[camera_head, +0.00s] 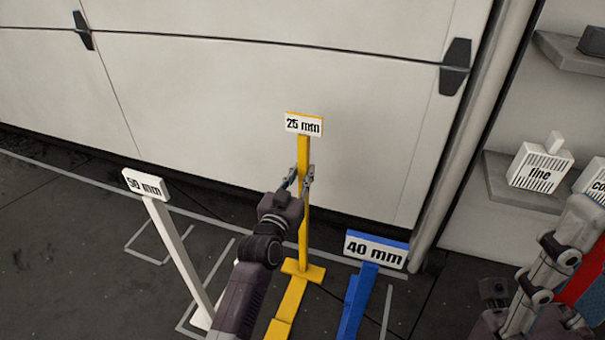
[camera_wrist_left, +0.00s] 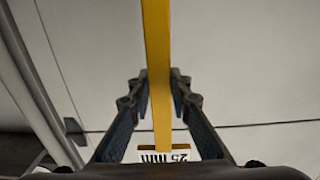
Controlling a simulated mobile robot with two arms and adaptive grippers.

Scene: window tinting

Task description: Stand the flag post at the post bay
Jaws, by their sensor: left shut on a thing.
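The yellow post (camera_head: 303,225) carries a white "25 mm" plate (camera_head: 304,124) and stands upright near the pale panelled door. Its yellow foot (camera_head: 302,271) is low down, at or just above the floor; I cannot tell if it touches. My left gripper (camera_head: 302,176) is shut on the upper shaft, below the plate. In the left wrist view the yellow shaft (camera_wrist_left: 157,60) runs between the fingers, with the plate upside down. White floor outlines (camera_head: 130,250) mark bays beside the posts. Part of my right arm shows at lower right; its fingers are unclear.
A white "50 mm" post (camera_head: 176,245) leans in the picture at left. A blue "40 mm" post (camera_head: 357,300) stands close at right. A shelf (camera_head: 490,185) at right holds a white box marked "fine" (camera_head: 540,170). Floor at far left is clear.

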